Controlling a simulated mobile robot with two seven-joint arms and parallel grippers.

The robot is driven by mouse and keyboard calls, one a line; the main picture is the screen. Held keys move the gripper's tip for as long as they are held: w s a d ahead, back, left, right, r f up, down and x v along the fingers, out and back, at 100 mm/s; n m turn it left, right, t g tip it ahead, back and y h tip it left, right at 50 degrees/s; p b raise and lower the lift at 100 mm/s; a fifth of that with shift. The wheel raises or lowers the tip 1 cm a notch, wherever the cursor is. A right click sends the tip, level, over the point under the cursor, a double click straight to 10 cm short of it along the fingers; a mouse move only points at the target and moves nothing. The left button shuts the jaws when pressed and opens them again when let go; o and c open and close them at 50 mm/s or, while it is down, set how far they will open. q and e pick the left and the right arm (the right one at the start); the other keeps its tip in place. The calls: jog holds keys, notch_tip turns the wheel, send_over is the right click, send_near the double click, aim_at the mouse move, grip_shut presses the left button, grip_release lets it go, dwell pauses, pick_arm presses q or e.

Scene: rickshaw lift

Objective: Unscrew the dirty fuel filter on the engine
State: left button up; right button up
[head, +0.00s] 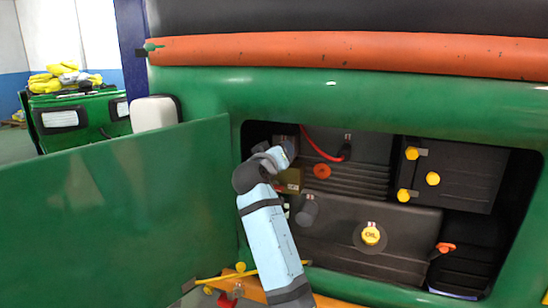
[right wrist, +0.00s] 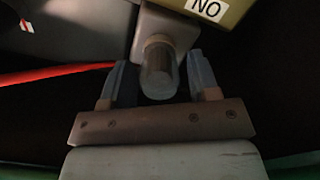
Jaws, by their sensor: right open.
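A grey fuel filter (right wrist: 158,75), a short cylinder with a brownish collar, hangs from a grey block in the right wrist view. My right gripper (right wrist: 157,80) is open, with one finger on each side of the filter. Gaps show between the fingers and the filter, so it is not clamped. In the head view the right gripper (head: 281,154) is inside the left part of the engine bay, and the filter between its fingers cannot be made out. The dark engine (head: 355,235) fills the bay. My left gripper is not in view.
A tan box (right wrist: 212,12) marked "NO" is close above the right finger. A red cable (right wrist: 60,73) runs at the left. A green panel (head: 130,215) stands left of my arm.

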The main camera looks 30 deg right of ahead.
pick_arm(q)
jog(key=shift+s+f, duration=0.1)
pick_arm(e)
jog(key=shift+d, duration=0.1)
jog(key=shift+c, duration=0.9)
jog(key=c, duration=0.6)
jog(key=shift+o, duration=0.2)
jog(key=p, duration=0.1)
jog(key=n+p, duration=0.1)
jog(key=shift+r+p, duration=0.25)
jog(key=shift+p, duration=0.05)
jog(key=shift+f+n, duration=0.1)
jog(key=shift+n, duration=0.3)
jog(key=shift+n+p, duration=0.6)
jog(key=shift+p, duration=0.45)
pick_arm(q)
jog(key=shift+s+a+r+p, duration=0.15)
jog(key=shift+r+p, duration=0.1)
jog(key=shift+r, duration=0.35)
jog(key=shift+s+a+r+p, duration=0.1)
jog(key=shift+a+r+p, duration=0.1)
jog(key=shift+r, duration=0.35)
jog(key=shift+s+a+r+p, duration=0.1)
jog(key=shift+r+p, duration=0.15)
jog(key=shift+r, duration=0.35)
pick_arm(e)
jog(key=shift+n, duration=0.5)
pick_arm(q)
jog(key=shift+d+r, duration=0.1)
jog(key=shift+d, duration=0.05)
